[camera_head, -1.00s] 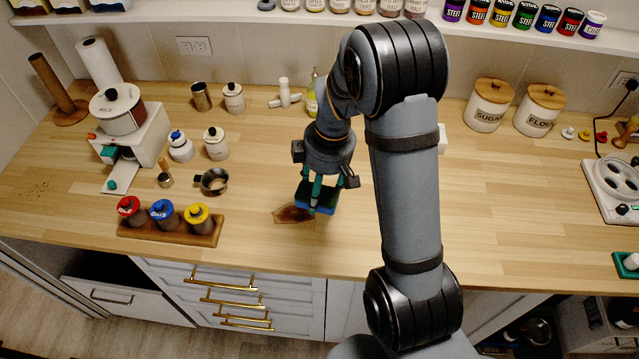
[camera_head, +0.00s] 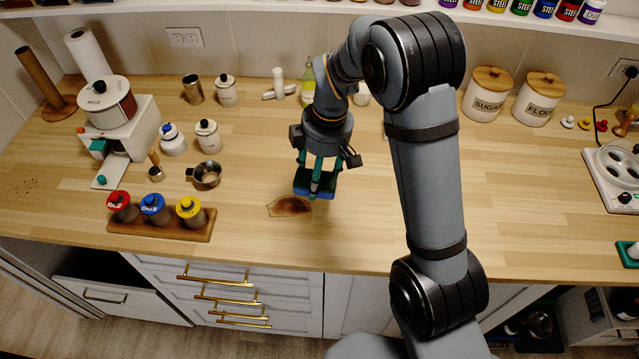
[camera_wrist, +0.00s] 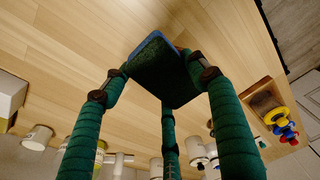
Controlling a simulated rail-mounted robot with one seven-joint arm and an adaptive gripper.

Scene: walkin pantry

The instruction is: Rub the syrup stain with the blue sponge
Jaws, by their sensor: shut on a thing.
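My gripper (camera_head: 316,172) has green fingers and is shut on the blue sponge (camera_head: 313,190), holding it fingers-down over the wooden counter. The sponge has a blue body and a dark face; in the wrist view the sponge (camera_wrist: 165,72) sits between the fingertips. The brown syrup stain (camera_head: 289,206) is an irregular patch on the counter, just left of and slightly nearer the front than the sponge. Whether the sponge touches the counter or hovers a little above it cannot be told. The stain cannot be seen in the wrist view.
A wooden rack (camera_head: 160,228) with red, blue and yellow-lidded jars stands left of the stain. A small pot (camera_head: 206,176) is behind the rack. A bottle (camera_head: 307,82) stands behind my gripper. The counter right of my arm (camera_head: 520,190) is largely clear.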

